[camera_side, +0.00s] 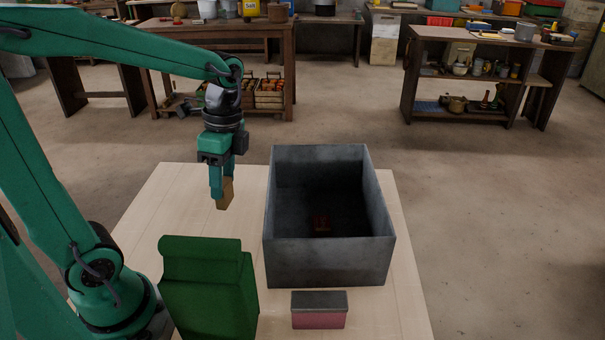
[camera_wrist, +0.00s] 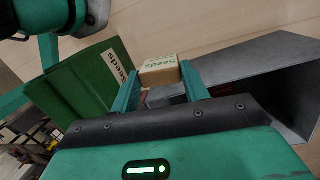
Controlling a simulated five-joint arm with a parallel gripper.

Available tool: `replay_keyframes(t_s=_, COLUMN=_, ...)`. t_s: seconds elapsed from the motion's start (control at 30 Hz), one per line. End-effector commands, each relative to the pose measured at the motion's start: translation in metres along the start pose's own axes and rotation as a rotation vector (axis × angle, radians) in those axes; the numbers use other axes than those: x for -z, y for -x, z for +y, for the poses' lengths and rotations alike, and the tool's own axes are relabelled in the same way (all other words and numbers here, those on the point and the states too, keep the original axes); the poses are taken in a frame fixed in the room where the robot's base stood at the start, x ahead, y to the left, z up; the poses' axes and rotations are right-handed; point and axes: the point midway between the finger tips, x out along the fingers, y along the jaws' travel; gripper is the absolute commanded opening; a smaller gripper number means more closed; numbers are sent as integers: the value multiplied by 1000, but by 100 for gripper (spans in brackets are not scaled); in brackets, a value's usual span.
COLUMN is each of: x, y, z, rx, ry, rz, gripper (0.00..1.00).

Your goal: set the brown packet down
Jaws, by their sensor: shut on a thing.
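The brown packet (camera_side: 227,193) is held between the fingers of my gripper (camera_side: 221,187), above the pale table (camera_side: 180,215), left of the grey bin. In the wrist view the brown packet (camera_wrist: 160,71) shows a label reading "Seeds" and sits between the two green fingertips (camera_wrist: 159,82). My gripper is shut on it and points down. The packet looks clear of the table in the side view, though how high it hangs is hard to tell.
A deep grey open bin (camera_side: 330,262) stands right of my gripper, with a small dark red thing (camera_side: 320,223) inside. A green seed packet (camera_side: 208,285) stands at the front left. A pink box with a grey top (camera_side: 319,310) sits in front of the bin. Table left of the bin is bare.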

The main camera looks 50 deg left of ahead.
Motion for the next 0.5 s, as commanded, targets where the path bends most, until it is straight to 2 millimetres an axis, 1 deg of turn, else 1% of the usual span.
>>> replay_keyframes(t_s=0.17, x=19, y=9, z=-17, rx=3, ry=8, rz=-2, gripper=16)
replay_keyframes(t_s=0.27, x=35, y=16, z=-30, rx=8, ry=15, rz=-2, gripper=16)
replay_keyframes(t_s=0.5, x=80, y=29, z=-63, rx=19, ry=37, rz=-2, gripper=16)
